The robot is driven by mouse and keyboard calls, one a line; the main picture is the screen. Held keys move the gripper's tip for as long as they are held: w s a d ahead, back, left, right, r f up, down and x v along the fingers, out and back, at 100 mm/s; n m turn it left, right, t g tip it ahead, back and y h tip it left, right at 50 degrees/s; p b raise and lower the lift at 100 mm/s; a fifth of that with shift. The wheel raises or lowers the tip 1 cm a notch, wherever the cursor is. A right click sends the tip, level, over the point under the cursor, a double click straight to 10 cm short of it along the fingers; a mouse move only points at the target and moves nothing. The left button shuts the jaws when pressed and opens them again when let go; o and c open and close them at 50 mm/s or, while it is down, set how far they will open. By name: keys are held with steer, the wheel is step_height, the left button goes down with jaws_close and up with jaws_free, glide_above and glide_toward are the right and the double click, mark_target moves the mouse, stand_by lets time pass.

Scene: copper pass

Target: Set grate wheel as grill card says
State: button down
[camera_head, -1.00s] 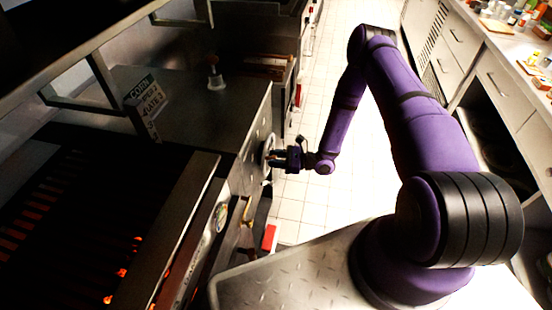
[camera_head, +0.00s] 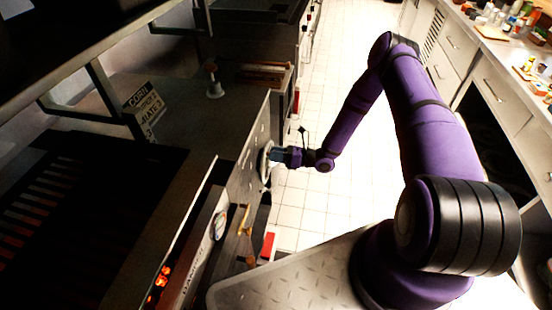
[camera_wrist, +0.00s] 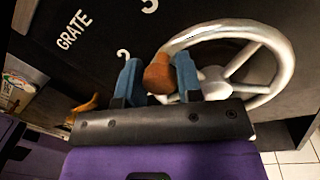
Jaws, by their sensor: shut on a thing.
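The grate wheel (camera_wrist: 285,62) is a silver spoked handwheel on a dark front panel, and it shows edge-on in the head view (camera_head: 265,163). Its brown knob (camera_wrist: 158,76) sits at the rim's left. My gripper (camera_wrist: 160,80) is shut on this knob, with a blue finger on each side; in the head view it is at the wheel (camera_head: 276,155). White "GRATE" lettering (camera_wrist: 74,30) and numerals 2 (camera_wrist: 123,54) and 3 (camera_wrist: 149,5) are on the panel left of and above the wheel.
The barred grill bed (camera_head: 50,200) is at left, with glowing embers (camera_head: 161,277) at its front. A small knobbed object (camera_head: 214,82) stands on the steel top. A red block (camera_head: 267,245) is below the panel. The tiled floor (camera_head: 300,205) is open; a cluttered counter is at right.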

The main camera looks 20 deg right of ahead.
steer(key=shift+w+d+r+m, duration=0.2)
steer(key=shift+w+d+m, duration=0.3)
steer(key=shift+m, duration=0.5)
steer(key=shift+w+a, duration=0.1)
steer(key=c, duration=0.8)
jaws_free()
steer(key=v, duration=1.1)
